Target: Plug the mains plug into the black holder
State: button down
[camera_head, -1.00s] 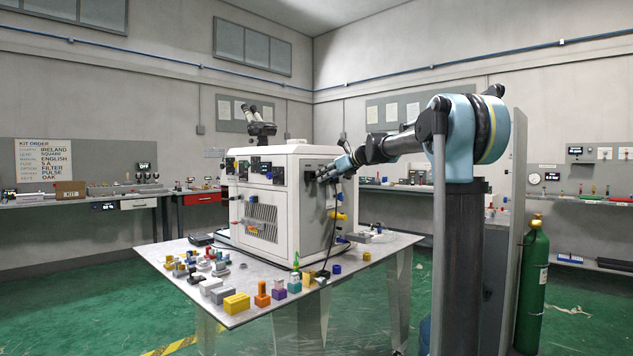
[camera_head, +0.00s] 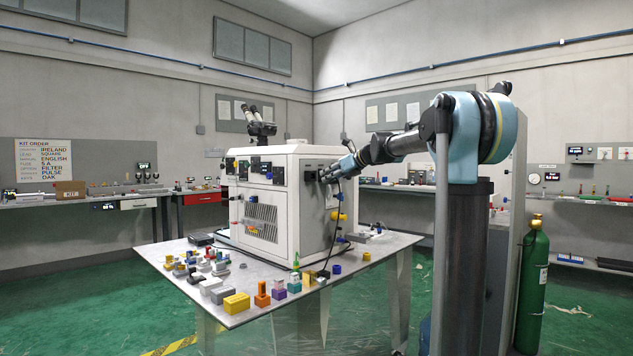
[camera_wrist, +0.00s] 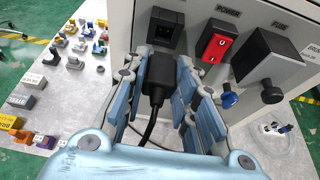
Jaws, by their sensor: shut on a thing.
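My gripper (camera_wrist: 160,100) is shut on the black mains plug (camera_wrist: 157,75) in the wrist view, with its cord running down between the fingers. The plug's front end lies just below the black holder (camera_wrist: 165,28), a dark socket in the white machine's panel. Whether plug and holder touch, I cannot tell. In the head view my gripper (camera_head: 336,173) is at the right face of the white machine (camera_head: 310,225), and the black cord (camera_head: 333,245) hangs from it. The plug itself is hard to make out there.
Right of the holder are a red power switch (camera_wrist: 217,42) and a black fuse block (camera_wrist: 266,64) with a knob. A blue knob (camera_wrist: 228,99) sits below the switch. Several small coloured parts stand on the table (camera_head: 235,318). A green cylinder (camera_head: 532,275) stands at the right.

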jog(key=shift+r, duration=4.25)
